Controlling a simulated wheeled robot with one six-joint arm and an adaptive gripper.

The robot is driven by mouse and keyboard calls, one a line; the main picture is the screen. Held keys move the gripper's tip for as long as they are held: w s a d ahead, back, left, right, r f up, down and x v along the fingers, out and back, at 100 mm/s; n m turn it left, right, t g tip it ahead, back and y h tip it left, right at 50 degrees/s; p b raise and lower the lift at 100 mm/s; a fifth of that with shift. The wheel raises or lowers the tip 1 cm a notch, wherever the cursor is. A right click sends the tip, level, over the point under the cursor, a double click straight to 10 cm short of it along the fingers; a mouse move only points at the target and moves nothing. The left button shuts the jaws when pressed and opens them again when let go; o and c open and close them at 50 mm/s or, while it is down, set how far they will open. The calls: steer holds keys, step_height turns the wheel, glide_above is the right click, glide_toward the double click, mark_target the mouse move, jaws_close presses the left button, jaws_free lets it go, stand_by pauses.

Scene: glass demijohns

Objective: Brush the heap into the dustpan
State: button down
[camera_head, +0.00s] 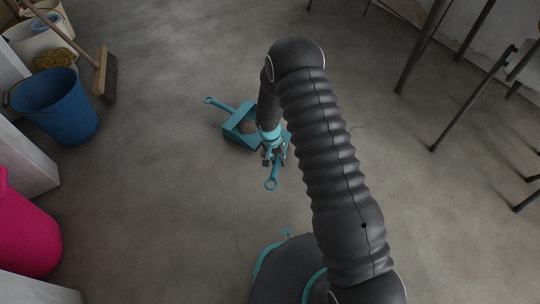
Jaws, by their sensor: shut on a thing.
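A teal dustpan (230,131) lies on the grey floor near the middle of the view. Its handle points to the upper left. My gripper (272,163) is just to the right of the pan and low over the floor. It is shut on a teal brush (271,184), whose handle end with a hole sticks out toward the bottom of the view. The brush's bristles are hidden by my gripper and arm. I cannot make out the heap; my arm covers the floor to the right of the pan.
A blue bucket (62,112), a broom (104,75) and other tubs stand at the upper left. A pink bin (25,235) is at the lower left. Dark metal furniture legs (470,95) stand at the upper right. The floor left of the dustpan is clear.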

steer(key=shift+s+a, duration=0.35)
steer(key=shift+a, duration=0.2)
steer(key=shift+s+a, duration=0.3)
steer(key=shift+a, duration=0.25)
steer(key=shift+s+a+r, duration=0.1)
steer(key=shift+r, duration=0.25)
steer(key=shift+p, duration=0.4)
steer(key=shift+r+p, duration=1.25)
steer(key=shift+r, duration=1.7)
